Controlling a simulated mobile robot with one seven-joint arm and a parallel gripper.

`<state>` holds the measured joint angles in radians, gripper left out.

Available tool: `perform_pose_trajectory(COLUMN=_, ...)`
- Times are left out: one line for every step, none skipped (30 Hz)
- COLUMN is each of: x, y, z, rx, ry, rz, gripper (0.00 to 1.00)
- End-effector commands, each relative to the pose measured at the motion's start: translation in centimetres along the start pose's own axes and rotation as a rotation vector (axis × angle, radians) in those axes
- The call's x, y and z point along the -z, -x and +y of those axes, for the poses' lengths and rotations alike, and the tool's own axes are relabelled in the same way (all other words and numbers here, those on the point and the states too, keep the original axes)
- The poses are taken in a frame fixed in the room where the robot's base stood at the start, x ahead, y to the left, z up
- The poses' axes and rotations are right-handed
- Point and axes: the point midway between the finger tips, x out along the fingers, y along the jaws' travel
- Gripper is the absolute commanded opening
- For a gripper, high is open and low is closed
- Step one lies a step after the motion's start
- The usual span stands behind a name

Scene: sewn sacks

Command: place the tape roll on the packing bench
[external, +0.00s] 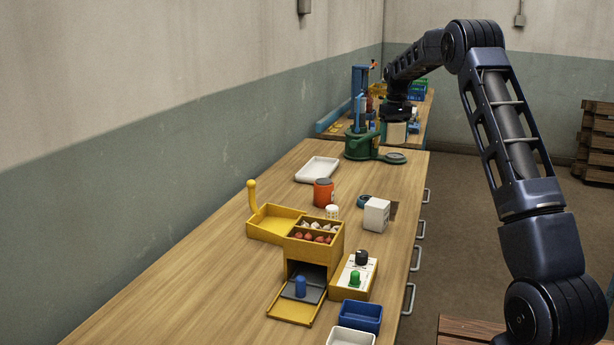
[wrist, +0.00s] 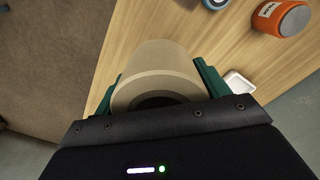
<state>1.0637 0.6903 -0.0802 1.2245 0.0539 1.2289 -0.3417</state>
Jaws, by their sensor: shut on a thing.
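The tape roll (external: 395,133) is a beige cylinder held below my gripper (external: 397,120) near the far end of the near wooden bench. In the wrist view the tape roll (wrist: 158,72) sits between the two green fingers of my gripper (wrist: 158,92), which is shut on it. Its dark core opening shows partly, and the gripper body hides the rest. The near bench top (external: 240,225) is light wood; another bench (external: 413,128) stands behind it. I cannot tell which one is the packing bench, nor the roll's exact height.
A green round-based device (external: 362,145) stands close to the roll. A white tray (external: 318,169), an orange jar (external: 323,192), a white box (external: 376,214) and a yellow bin unit (external: 313,245) occupy the near bench. Its left side is mostly clear.

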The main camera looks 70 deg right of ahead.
Motion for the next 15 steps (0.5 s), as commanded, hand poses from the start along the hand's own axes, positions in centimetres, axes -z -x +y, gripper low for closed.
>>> perform_pose_trajectory(x=0.0, y=0.3, z=0.0, rx=0.000, ry=0.000, rz=0.000, gripper=0.49)
perform_pose_trajectory(x=0.0, y=0.4, z=0.0, rx=0.000, ry=0.000, rz=0.000, gripper=0.49)
perform_pose_trajectory(x=0.0, y=0.5, z=0.0, rx=0.000, ry=0.000, rz=0.000, gripper=0.49)
perform_pose_trajectory(x=0.0, y=0.5, z=0.0, rx=0.000, ry=0.000, rz=0.000, gripper=0.49)
perform_pose_trajectory(x=0.0, y=0.5, z=0.0, rx=0.000, ry=0.000, rz=0.000, gripper=0.49)
perform_pose_trajectory(x=0.0, y=0.5, z=0.0, rx=0.000, ry=0.000, rz=0.000, gripper=0.49)
perform_pose_trajectory(x=0.0, y=0.5, z=-0.1, rx=0.000, ry=0.001, rz=0.000, gripper=0.49)
perform_pose_trajectory(x=0.0, y=0.6, z=-0.1, rx=0.000, ry=0.002, rz=0.000, gripper=0.49)
perform_pose_trajectory(x=0.1, y=0.6, z=-0.4, rx=0.000, ry=0.005, rz=0.000, gripper=0.49)
perform_pose_trajectory(x=0.1, y=0.6, z=-0.8, rx=0.000, ry=0.010, rz=0.000, gripper=0.49)
perform_pose_trajectory(x=0.2, y=0.6, z=-1.2, rx=0.001, ry=0.015, rz=0.000, gripper=0.49)
perform_pose_trajectory(x=0.3, y=0.6, z=-2.0, rx=0.001, ry=0.025, rz=0.001, gripper=0.49)
perform_pose_trajectory(x=0.5, y=0.6, z=-2.7, rx=0.001, ry=0.034, rz=0.001, gripper=0.49)
perform_pose_trajectory(x=0.6, y=0.7, z=-3.6, rx=0.001, ry=0.046, rz=0.001, gripper=0.49)
perform_pose_trajectory(x=0.8, y=0.7, z=-5.0, rx=0.001, ry=0.063, rz=0.001, gripper=0.49)
